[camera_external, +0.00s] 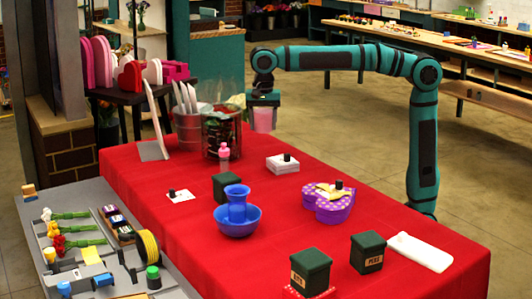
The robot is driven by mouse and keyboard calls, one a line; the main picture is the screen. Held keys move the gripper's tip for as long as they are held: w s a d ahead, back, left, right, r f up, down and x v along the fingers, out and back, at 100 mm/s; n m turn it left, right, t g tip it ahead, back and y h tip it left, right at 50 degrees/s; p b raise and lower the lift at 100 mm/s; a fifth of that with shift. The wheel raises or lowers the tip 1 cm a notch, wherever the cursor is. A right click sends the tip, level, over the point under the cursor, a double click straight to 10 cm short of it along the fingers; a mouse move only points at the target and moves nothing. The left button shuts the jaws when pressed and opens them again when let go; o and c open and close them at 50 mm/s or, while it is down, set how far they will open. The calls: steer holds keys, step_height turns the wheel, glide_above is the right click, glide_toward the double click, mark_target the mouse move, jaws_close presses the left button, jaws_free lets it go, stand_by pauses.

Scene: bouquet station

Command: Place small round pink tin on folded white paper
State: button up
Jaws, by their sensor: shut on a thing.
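My gripper (263,103) is at the back of the red table, pointing down and shut on the small pink tin (263,121). The tin hangs just below the fingers, in front of the bucket area; its height above the table is hard to tell. A flat, long white piece (420,251) lies at the table's front right and looks like the folded white paper. A white stack (282,164) with a small black object on it and a small white sheet (180,195) with another black object also lie on the table.
Metal buckets (188,130) stand at the back left. A grey side bench (90,215) holds flowers and spools.

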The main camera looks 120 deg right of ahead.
steer(key=w+a+n, duration=0.2)
steer(key=w+a, duration=0.2)
steer(key=a, duration=0.5)
steer(key=w+a+n, duration=0.2)
steer(key=w+a, duration=0.2)
steer(key=a, duration=0.4)
steer(key=n, duration=1.2)
glide_above(421, 252)
steer(key=shift+d+f, duration=0.1)
steer(key=shift+f, duration=4.5)
steer(key=shift+f, duration=0.15)
steer(key=o, duration=1)
steer(key=shift+o, duration=0.2)
